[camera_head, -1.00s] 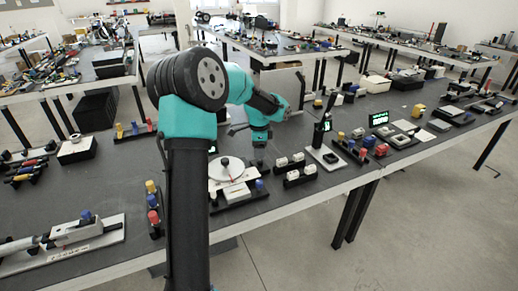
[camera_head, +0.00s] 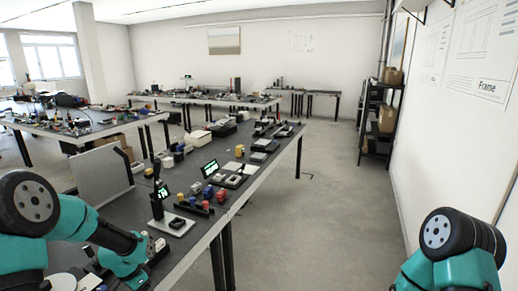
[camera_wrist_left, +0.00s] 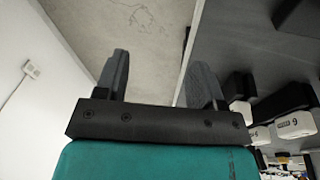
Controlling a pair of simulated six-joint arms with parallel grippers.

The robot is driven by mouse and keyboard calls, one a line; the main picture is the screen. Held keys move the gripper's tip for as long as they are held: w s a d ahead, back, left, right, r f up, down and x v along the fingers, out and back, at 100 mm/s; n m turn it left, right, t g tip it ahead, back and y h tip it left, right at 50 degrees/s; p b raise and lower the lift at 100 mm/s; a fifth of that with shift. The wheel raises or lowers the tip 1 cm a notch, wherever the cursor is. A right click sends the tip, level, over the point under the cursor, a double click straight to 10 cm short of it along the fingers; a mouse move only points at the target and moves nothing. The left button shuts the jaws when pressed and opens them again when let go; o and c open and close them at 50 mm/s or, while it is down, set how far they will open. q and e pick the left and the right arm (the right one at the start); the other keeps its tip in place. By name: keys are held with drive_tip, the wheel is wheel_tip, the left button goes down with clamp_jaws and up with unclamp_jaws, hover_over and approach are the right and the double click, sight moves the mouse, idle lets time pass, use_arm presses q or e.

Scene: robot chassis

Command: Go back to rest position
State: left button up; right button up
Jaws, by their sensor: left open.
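My left gripper shows in the left wrist view (camera_wrist_left: 160,88), its two dark fingers spread wide with nothing between them. Past the fingers are the pale floor and the edge of the grey table (camera_wrist_left: 187,52). In the head view my left arm (camera_head: 85,232) reaches in from the lower left over the near part of the workbench (camera_head: 205,233). Its gripper cannot be made out there. My right arm (camera_head: 450,245) shows at the lower right, over the floor and clear of the bench. Its gripper is out of view.
White blocks on black holders (camera_wrist_left: 295,125) lie right of the left gripper. A black device on a white plate (camera_head: 173,225), coloured blocks (camera_head: 206,193) and a small green-lit display (camera_head: 210,168) stand on the bench. A grey upright panel (camera_head: 102,178) stands behind my left arm. The right-hand floor is free.

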use_arm(q)
drive_tip(key=s+d+f+n, duration=0.3)
drive_tip(key=s+d+f, duration=0.5)
drive_tip(key=d, duration=0.2)
drive_tip(key=s+d+f+n+h, duration=0.1)
drive_tip(key=s+d+f+n, duration=0.3)
drive_tip(key=s+d+f, duration=0.4)
drive_tip(key=shift+s+d+f+h, duration=0.2)
drive_tip(key=shift+d+h, duration=0.1)
drive_tip(key=shift+d, duration=0.95)
